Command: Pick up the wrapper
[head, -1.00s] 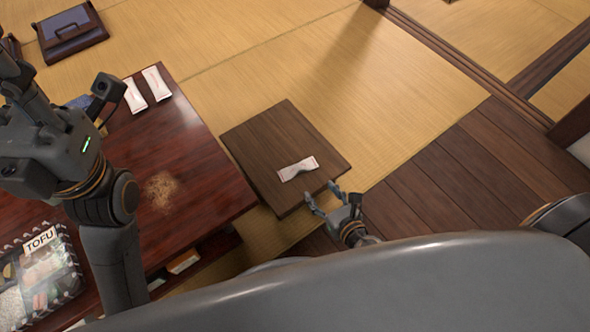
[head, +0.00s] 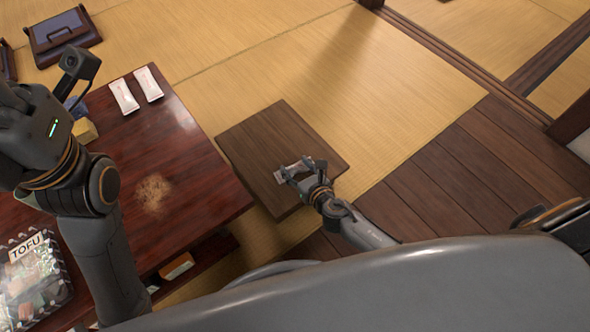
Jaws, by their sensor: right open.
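I cannot tell whether the fingers touch the wrapper. My left arm is at the far left above the table, and its gripper's fingertips are out of the picture or hidden.
The dark red table (head: 190,150) stands on the left, with two white packets (head: 136,91), a brown crumb patch (head: 153,194) and a tofu package (head: 36,270) on it. Tatami floor (head: 300,60) beyond the board is clear.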

